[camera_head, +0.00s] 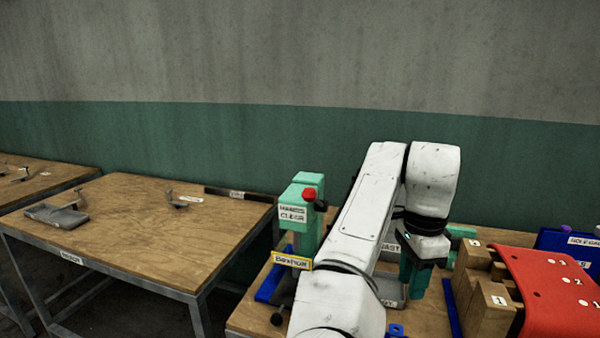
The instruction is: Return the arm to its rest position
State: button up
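My white arm reaches up from the bottom centre over the right-hand table (245,320) and bends down at its wrist. My gripper (415,278) hangs from the dark wrist mount, pointing down beside the wooden blocks. It looks dark and teal, and its fingertips are too small and unclear to show whether they are apart or hold anything. A teal press (305,215) with a red button and a "CLEAR" label stands left of my arm. My arm hides part of the table and the things behind it.
Wooden blocks (490,312) and a red numbered panel (555,290) stand close right of my gripper. A blue bin (570,245) is behind them. A separate wooden table (140,235) with metal parts is at left. The wall behind is clear above the tables.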

jog(key=s+d+f+n+t+h, duration=0.1)
jog(key=s+d+f+n+h, duration=0.15)
jog(key=s+d+f, duration=0.65)
jog(key=s+d+f+n+h, duration=0.2)
jog(key=s+d+f+n, duration=0.3)
jog(key=d+f, duration=0.55)
jog(key=s+a+f+n+y, duration=0.1)
jog(key=s+a+f+n, duration=0.2)
jog(key=s, duration=0.5)
jog(key=s+a+f+n+y, duration=0.2)
jog(key=s+a+f+n, duration=0.1)
jog(key=s, duration=0.5)
jog(key=s+a+f+n+y, duration=0.1)
jog(key=s+a+f+n, duration=0.2)
jog(key=s+a+f, duration=0.2)
jog(key=s+a, duration=0.1)
jog(key=s, duration=0.2)
jog(key=shift+s+a+f, duration=0.15)
jog(key=shift+s+a, duration=0.05)
jog(key=shift+s, duration=0.2)
